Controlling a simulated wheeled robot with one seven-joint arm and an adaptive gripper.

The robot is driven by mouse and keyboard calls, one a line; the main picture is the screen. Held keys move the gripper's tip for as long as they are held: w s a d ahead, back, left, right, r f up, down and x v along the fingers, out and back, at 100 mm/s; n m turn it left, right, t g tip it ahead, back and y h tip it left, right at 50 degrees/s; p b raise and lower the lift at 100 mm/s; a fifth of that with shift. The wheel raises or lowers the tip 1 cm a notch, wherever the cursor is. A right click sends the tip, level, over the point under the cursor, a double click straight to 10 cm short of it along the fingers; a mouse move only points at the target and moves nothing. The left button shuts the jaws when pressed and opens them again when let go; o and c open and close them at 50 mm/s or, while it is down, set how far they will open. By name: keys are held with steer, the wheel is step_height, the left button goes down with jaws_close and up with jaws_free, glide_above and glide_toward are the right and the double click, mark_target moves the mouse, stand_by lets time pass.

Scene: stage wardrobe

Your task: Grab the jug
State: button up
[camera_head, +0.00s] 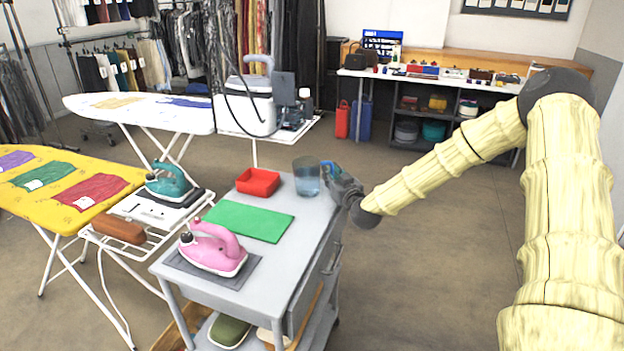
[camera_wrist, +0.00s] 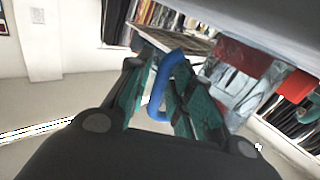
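The jug (camera_head: 307,178) is clear with a bluish tint and stands upright at the back right corner of the grey cart top (camera_head: 292,222). In the wrist view its clear body (camera_wrist: 228,92) is tilted by the camera angle, and its blue handle (camera_wrist: 159,92) curves between my fingers. My gripper (camera_head: 334,177) reaches the jug from its right side, at handle height. In the wrist view my gripper (camera_wrist: 166,98) has its two teal fingers apart, one on each side of the handle. A gap shows beside the handle; fingertip contact is unclear.
A red tray (camera_head: 258,182), a green mat (camera_head: 248,221) and a pink iron (camera_head: 212,248) share the cart top. A teal iron (camera_head: 169,181) rests by the yellow ironing board (camera_head: 40,208) at left. Open floor (camera_head: 430,250) lies right of the cart.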

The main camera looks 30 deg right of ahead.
mark_target(332, 164)
jaws_close()
steer(key=shift+r, duration=0.15)
stand_by(0.4)
steer(key=shift+r, duration=1.65)
steer(key=s+d+r, duration=0.1)
steer(key=s+d, duration=0.8)
steer(key=s, duration=0.3)
steer(key=shift+s+r, duration=0.25)
steer(key=shift+s, duration=0.05)
